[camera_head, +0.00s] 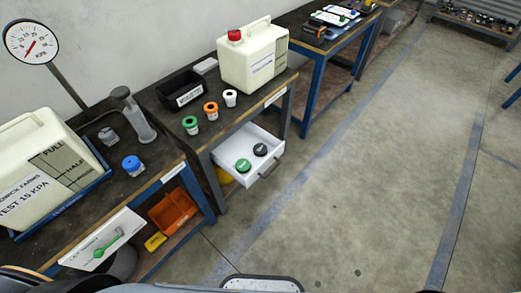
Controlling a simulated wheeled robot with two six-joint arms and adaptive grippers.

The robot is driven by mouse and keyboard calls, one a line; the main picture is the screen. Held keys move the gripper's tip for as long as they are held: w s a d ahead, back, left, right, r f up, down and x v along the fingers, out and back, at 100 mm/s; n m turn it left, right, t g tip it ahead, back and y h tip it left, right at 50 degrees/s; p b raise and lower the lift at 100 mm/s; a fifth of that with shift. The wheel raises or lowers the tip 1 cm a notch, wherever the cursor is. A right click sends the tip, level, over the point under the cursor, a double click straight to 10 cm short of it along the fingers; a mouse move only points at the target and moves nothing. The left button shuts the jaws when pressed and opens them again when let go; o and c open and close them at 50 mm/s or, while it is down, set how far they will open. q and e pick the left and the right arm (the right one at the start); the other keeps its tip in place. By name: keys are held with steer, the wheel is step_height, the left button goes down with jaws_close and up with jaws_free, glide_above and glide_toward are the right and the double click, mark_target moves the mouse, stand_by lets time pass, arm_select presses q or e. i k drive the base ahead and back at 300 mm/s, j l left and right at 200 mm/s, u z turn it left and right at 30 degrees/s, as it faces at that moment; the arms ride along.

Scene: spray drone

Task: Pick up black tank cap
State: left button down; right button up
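A small round black cap (260,150) lies in an open white drawer (268,178) below the middle bench. A green cap (243,165) lies in the same drawer, close by to the lower left. A white jug-like tank (250,60) with a red cap (234,35) stands on top of that bench. A larger cream tank (40,165) lies at an angle in a blue holder on the left bench; its opening does not show. Neither of my grippers is in view.
Green, orange and white-topped containers (211,110) stand along the middle bench edge beside a black bin (182,90). A blue-capped item (132,165) and a gauge (32,43) are on the left bench. The floor (350,190) right of the drawer is clear.

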mark_target(259, 149)
steer(key=u, duration=3.2)
steer(key=z, duration=3.1)
steer(key=u, duration=0.3)
steer(key=i+l+u, duration=0.1)
steer(key=u, duration=0.3)
steer(key=l+u, duration=0.4)
steer(key=i+l+u, duration=0.1)
steer(key=u, duration=0.25)
steer(key=l+u, duration=0.4)
